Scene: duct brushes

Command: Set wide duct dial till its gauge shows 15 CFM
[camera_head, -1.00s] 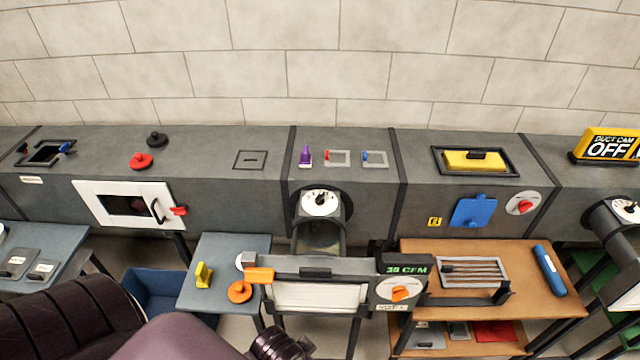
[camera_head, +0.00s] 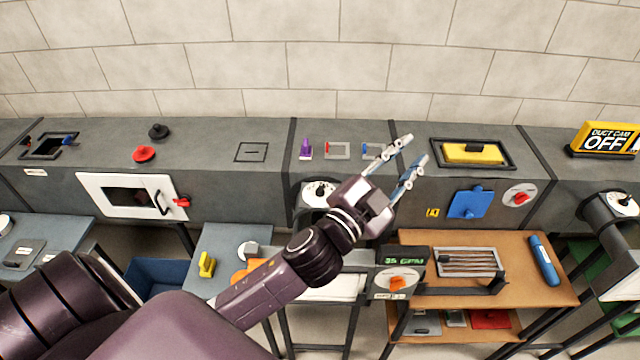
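A dial with an orange knob (camera_head: 398,283) on a white round face sits on the front of the duct unit at lower centre, with a small label too blurred to read surely. Above it a black gauge (camera_head: 404,261) shows green digits that look like 35 CFM. My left gripper (camera_head: 411,152) is open and empty, fingers pointing up and right, above and beyond the dial and in front of the long grey duct. My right gripper is not in view.
Another dial with a red knob (camera_head: 520,197) is on the long duct at right, beside a blue plate (camera_head: 468,202). A wooden table (camera_head: 420,244) holds a rack of brushes (camera_head: 468,262) and a blue cylinder (camera_head: 544,260). A yellow-black OFF sign (camera_head: 604,140) stands far right.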

